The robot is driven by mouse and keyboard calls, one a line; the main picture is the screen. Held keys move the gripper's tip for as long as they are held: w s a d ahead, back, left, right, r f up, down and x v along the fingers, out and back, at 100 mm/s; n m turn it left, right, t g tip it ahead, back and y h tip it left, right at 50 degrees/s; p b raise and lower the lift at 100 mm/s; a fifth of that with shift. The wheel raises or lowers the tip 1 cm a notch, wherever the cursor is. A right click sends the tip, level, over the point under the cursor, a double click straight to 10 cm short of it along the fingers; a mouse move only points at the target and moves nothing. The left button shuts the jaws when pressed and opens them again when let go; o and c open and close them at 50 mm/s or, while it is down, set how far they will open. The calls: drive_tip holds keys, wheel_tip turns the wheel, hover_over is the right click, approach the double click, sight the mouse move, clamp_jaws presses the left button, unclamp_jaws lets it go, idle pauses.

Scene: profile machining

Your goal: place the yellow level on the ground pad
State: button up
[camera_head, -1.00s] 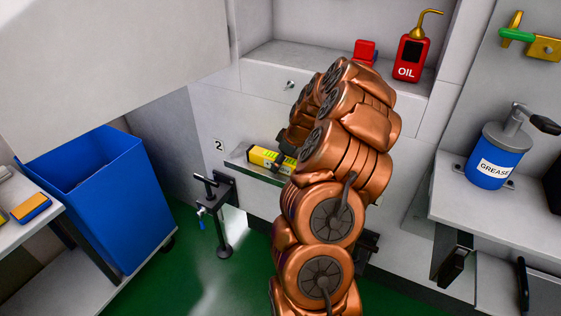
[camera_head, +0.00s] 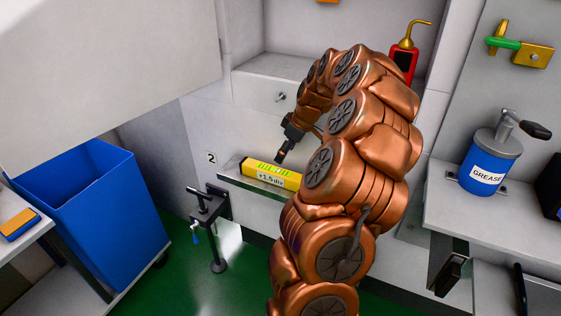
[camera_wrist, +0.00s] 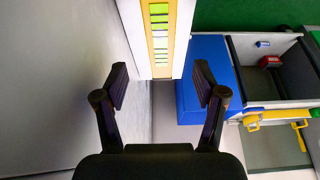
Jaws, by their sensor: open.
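The yellow level (camera_head: 270,174) lies flat on a narrow grey ledge (camera_head: 232,174) beside the mark "2" in the head view. A pale label and a green vial window show on it, and my arm hides its right end. I cannot tell whether this ledge is the ground pad. My gripper (camera_head: 280,158) is just above the level, apart from it as far as I can see. In the wrist view my gripper (camera_wrist: 160,88) has its two fingers wide apart with nothing held between them.
A black clamp stand (camera_head: 213,225) is below the ledge's left end. A blue bin (camera_head: 80,220) stands at left. A red oil can (camera_head: 404,62) is on the upper shelf. A blue grease pot (camera_head: 487,170) stands on the right bench. Green floor (camera_head: 180,260) lies between.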

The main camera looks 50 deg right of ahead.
drive_tip(key=s+a+r+g+y, duration=0.1)
drive_tip(key=s+a+r+g, duration=0.15)
drive_tip(key=a, duration=1.15)
drive_tip(key=s+a+r+g, duration=0.1)
drive_tip(key=a+r, duration=0.2)
drive_tip(key=a, duration=1)
drive_tip(key=s+a+f+m+g+h, duration=0.1)
drive_tip(key=s+a+f, duration=0.1)
drive_tip(key=s+a, duration=0.4)
drive_tip(key=s+a+f+m+g+h, duration=0.1)
drive_tip(key=s+a, duration=0.4)
drive_tip(key=s, duration=1.2)
drive_tip(key=shift+s+a+f+m+g, duration=0.15)
drive_tip(key=shift+a+f+m+g, duration=0.25)
drive_tip(key=shift+m+g, duration=0.3)
drive_tip(key=s+p+v, duration=0.2)
drive_tip(key=p+v, duration=0.9)
drive_tip(key=shift+a+r+t, duration=0.2)
drive_tip(key=shift+r+t, duration=0.15)
drive_tip(key=shift+r, duration=0.3)
